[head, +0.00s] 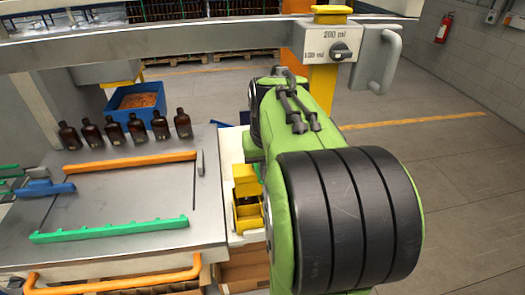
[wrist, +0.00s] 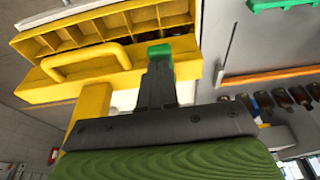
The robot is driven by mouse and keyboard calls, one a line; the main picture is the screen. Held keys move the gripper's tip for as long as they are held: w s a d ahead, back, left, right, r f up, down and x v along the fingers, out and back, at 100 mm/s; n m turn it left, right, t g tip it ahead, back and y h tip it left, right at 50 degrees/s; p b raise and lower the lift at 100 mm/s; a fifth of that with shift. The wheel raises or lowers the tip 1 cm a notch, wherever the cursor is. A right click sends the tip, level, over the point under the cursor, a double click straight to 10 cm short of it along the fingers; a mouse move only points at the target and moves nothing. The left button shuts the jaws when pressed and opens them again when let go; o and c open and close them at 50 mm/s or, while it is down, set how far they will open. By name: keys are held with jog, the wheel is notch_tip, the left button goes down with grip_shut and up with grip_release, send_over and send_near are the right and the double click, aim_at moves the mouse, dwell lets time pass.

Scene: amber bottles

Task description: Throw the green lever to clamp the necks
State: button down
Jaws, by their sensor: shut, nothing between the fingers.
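My gripper (wrist: 160,58) shows in the wrist view as dark fingers held together and empty. A small green piece shows at their tips; I cannot tell whether it is a fingertip pad or part of a lever. The fingers are over or beside a yellow compartment box. In the head view my arm hides the gripper. Several amber bottles (head: 136,129) stand upright in a row behind an orange bar (head: 130,163). A green notched rail (head: 110,231) lies along the near side of the metal table. I cannot clearly pick out a green lever.
The yellow box (wrist: 98,48) has a raised handle, beside the metal table (head: 120,200). A blue bin (head: 137,98) stands behind the bottles. A blue handle (head: 45,188) is at left. An overhead beam carries a dial panel (head: 328,46). Floor at right is open.

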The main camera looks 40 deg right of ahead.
jog(key=shift+f, duration=0.15)
jog(key=r+p, duration=0.3)
jog(key=w+r+p, duration=0.1)
jog(key=r, duration=0.1)
jog(key=shift+d+r+p, duration=0.2)
jog(key=shift+d+p, duration=0.15)
jog(key=s+v, duration=0.1)
jog(key=v, duration=0.7)
jog(key=shift+a, duration=0.3)
jog(key=shift+s+a+r, duration=0.1)
jog(key=shift+r, duration=0.05)
